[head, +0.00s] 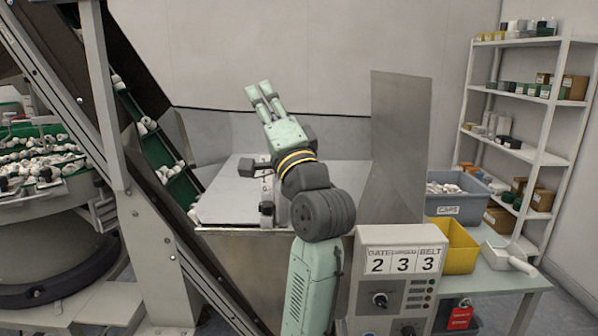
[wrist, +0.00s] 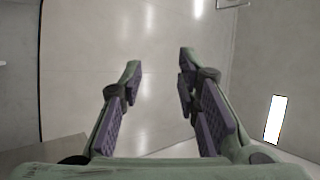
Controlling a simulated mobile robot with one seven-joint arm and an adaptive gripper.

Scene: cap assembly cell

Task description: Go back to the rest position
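My gripper (head: 258,93) is raised at the end of my green arm, above the grey metal machine table, with its fingers pointing up and to the left. In the wrist view my gripper (wrist: 160,75) has its two fingers spread apart, with nothing between them. My gripper touches nothing that I can see. Part of the table top is hidden behind my arm.
A conveyor frame (head: 110,120) with white caps stands at the left. An upright metal panel (head: 397,150) stands right of my arm. A control box (head: 400,310) is in front; a grey caps bin (head: 448,209) and yellow bin (head: 457,255) sit at right. Air above the table is clear.

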